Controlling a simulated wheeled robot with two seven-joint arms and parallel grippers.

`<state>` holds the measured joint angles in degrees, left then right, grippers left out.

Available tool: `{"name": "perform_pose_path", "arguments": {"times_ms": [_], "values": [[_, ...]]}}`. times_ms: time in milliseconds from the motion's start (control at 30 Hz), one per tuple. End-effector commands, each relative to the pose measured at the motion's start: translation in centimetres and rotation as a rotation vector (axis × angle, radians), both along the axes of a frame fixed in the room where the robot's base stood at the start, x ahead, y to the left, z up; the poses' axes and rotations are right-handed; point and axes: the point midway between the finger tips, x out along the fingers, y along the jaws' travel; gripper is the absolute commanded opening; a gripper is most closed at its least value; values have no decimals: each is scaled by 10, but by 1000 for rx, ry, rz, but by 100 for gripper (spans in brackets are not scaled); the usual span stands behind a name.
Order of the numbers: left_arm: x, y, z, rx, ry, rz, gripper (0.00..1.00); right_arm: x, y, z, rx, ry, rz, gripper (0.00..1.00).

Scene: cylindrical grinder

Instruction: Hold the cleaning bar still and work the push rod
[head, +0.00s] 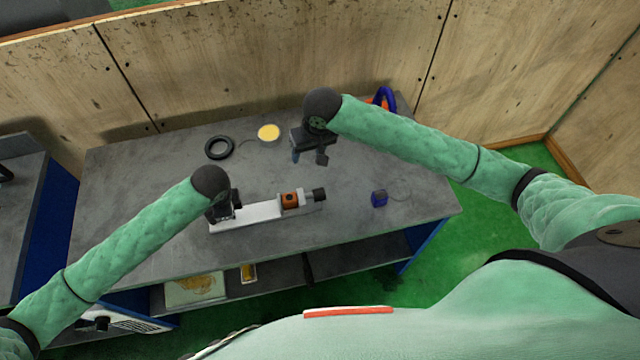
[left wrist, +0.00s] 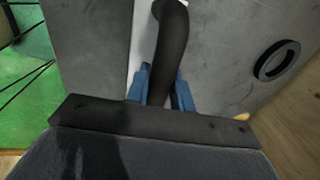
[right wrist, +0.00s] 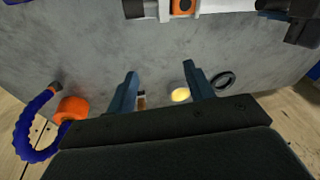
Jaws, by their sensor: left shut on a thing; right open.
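A device with a white base (head: 250,216) lies on the grey table, with an orange block (head: 290,200) and a dark cylindrical end piece (head: 319,194) at its right. I take the end piece to be the push rod, but cannot be sure. My left gripper (head: 222,210) is at the base's left end. In the left wrist view its blue fingers (left wrist: 163,78) are shut around a dark bar (left wrist: 168,40), probably the cleaning bar. My right gripper (head: 308,158) is open and empty, above the table behind the device. The orange block also shows in the right wrist view (right wrist: 183,6).
A black ring (head: 219,147) and a yellow disc (head: 268,132) lie at the back of the table (head: 130,190). A blue hose (head: 388,98) with an orange part stands behind my right arm. A small blue block (head: 379,198) lies at the right. A wooden wall is behind.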

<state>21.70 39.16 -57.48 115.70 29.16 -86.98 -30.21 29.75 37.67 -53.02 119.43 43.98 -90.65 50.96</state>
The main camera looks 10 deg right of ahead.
Motion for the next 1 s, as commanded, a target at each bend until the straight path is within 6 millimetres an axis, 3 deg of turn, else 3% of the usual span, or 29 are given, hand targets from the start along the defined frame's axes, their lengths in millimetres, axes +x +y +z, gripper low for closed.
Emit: {"name": "perform_pose_path", "arguments": {"times_ms": [100,233,567,1000], "values": [[0,0,0,0,0,1,0,-29,0,-13,-65,91,-34,53],[0,0,0,0,0,0,0,-40,-11,-14,-120,147,-97,53],[0,0,0,0,0,1,0,-44,-18,-29,-152,174,-171,53],[0,0,0,0,0,1,0,-44,-18,-102,-152,173,-170,53]]}}
